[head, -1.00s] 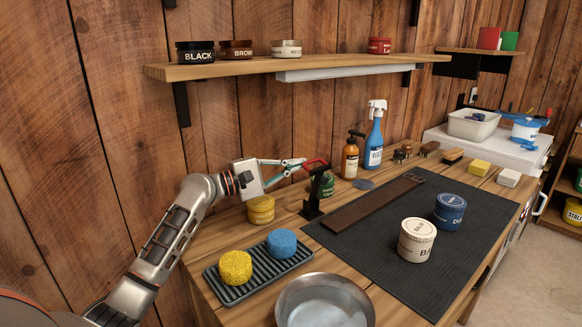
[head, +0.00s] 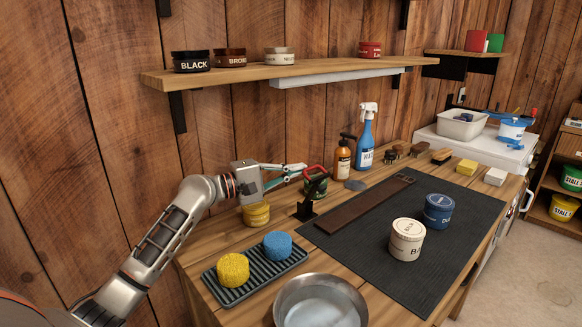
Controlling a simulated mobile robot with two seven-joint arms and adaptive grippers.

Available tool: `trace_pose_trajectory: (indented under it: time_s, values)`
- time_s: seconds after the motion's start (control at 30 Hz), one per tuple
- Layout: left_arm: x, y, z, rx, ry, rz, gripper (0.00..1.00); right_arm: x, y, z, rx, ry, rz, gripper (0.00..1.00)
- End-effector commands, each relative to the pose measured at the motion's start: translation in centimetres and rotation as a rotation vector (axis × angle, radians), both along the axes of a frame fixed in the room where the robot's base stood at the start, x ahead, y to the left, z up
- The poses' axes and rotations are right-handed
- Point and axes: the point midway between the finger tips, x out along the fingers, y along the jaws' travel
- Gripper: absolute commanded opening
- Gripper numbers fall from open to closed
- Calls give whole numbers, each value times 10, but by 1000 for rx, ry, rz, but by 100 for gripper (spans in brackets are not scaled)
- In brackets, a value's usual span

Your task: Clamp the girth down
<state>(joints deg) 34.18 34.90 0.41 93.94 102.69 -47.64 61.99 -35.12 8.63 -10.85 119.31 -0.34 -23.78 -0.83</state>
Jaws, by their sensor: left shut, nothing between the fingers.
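The girth (head: 358,212) is a dark brown strap lying flat on the dark mat (head: 430,262), with a buckle at its far end. Its near end lies close to a black toggle clamp (head: 307,207) with a red handle (head: 314,169), fixed at the mat's back left edge. The clamp's handle stands raised. My left gripper (head: 300,169) is shut and empty, its fingertips right at the red handle; whether they touch it I cannot tell. My right gripper is not in view.
A yellow tin (head: 256,214) stands below my left gripper, and a green tin (head: 318,187) behind the clamp. A cream tin (head: 406,240) and a blue tin (head: 438,211) stand on the mat. A sponge tray (head: 232,295) and metal bowl (head: 280,318) are in front.

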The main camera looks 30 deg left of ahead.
Motion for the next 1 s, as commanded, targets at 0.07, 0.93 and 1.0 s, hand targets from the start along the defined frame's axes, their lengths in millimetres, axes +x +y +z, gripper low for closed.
trace_pose_trajectory:
  time_s: [0.07,0.93,1.0]
  values:
    - [-4,-9,8,67,-28,-4,0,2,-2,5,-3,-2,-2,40]
    - [-29,-82,-33,807,-282,-4,0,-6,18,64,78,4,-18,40]
    - [-30,-84,-38,846,-295,-3,0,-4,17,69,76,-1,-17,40]
